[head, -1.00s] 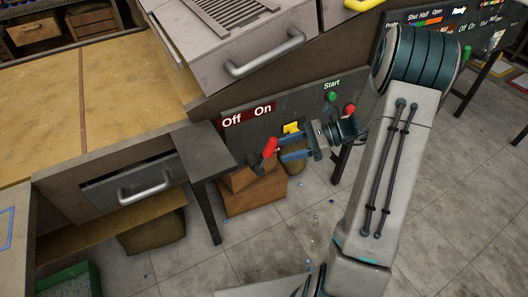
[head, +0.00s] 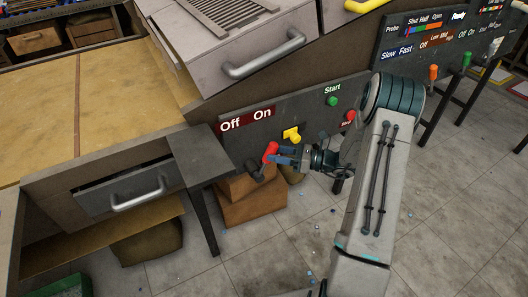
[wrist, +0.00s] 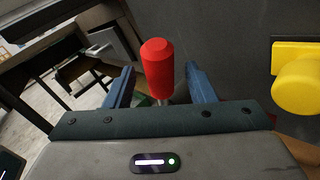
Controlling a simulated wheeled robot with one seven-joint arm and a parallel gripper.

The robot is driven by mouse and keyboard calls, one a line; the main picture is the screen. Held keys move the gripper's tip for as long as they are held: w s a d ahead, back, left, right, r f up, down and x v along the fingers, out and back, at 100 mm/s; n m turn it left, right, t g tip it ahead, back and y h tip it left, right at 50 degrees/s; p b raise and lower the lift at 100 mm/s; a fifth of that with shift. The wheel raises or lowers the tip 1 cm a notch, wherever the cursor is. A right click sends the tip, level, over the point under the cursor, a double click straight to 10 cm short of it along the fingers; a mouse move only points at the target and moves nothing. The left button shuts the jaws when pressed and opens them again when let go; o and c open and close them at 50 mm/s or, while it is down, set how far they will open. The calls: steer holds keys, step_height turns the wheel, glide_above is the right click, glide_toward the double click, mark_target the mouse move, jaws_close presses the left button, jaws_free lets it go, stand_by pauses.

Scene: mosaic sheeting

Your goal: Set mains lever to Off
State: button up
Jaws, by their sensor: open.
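The mains lever has a red handle (head: 270,151) and stands on the dark panel below the red sign (head: 247,118) reading Off and On. The handle leans up and to the right, roughly under the On side. My gripper (head: 281,155) reaches it from the right with its blue fingers close to the handle. In the wrist view the red handle (wrist: 158,68) stands between the two open fingers of my gripper (wrist: 160,88), with a gap on each side. The lever's base is mostly hidden there behind the gripper body.
A yellow knob (head: 292,134) sits just right of the lever, and it is large in the wrist view (wrist: 300,85). A green Start button (head: 332,101) and a red Stop button (head: 350,116) are further right. A drawer with a handle (head: 138,193) is at left. Cardboard boxes (head: 253,204) stand below.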

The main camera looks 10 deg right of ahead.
steer(key=shift+x, duration=2.35)
jaws_close()
